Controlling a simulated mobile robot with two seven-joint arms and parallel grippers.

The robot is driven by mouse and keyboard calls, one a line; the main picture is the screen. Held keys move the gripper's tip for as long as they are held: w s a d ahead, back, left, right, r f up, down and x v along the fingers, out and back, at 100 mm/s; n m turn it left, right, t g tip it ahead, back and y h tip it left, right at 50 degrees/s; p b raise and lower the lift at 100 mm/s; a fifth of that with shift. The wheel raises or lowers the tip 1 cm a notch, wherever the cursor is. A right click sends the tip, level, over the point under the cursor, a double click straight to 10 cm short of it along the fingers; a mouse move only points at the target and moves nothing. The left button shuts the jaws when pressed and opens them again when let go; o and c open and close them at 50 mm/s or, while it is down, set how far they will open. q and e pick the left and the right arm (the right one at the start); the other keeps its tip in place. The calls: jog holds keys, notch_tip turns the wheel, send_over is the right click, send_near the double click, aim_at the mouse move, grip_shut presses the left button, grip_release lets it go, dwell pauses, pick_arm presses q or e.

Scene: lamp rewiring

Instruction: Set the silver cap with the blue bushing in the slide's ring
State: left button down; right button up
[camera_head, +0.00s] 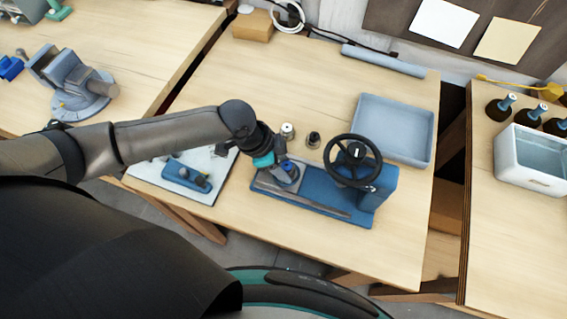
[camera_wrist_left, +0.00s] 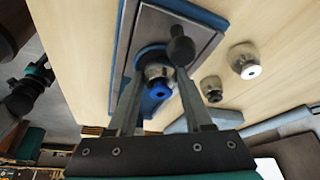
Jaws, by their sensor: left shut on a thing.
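The silver cap (camera_wrist_left: 156,72) with the blue bushing (camera_wrist_left: 158,91) is between the fingers of my left gripper (camera_wrist_left: 158,100), which is shut on it. In the head view my left gripper (camera_head: 287,174) is low over the blue slide fixture (camera_head: 315,207), left of its black handwheel (camera_head: 353,162). The cap is over the slide's ring, which is mostly hidden behind the cap and fingers. I cannot tell whether the cap is seated or just above. A black ball knob (camera_wrist_left: 181,50) stands close by the right finger. A dark, teal-banded arm part, perhaps my right arm, shows at the wrist view's left; its fingers are unclear.
A silver cap with a white bushing (camera_head: 287,130) and one with a dark bushing (camera_head: 313,140) stand just behind the fixture. A grey-blue tray (camera_head: 432,143) lies behind right. A pale mat (camera_head: 208,194) with a blue holder (camera_head: 186,176) is at left. The table's front right is clear.

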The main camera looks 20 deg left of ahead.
pick_arm(q)
jog(key=shift+f, duration=0.1)
dwell(0.5)
jog(key=shift+c, duration=1.1)
grip_release()
jog(key=p+v, duration=0.1)
jog(key=v, duration=1.4)
jog(key=shift+a+p, duration=0.15)
jog(key=shift+p, duration=0.2)
jog(key=d+p+v, duration=0.1)
jog(key=p+v, duration=0.7)
jog(key=v, duration=0.1)
jog(key=shift+w, duration=0.15)
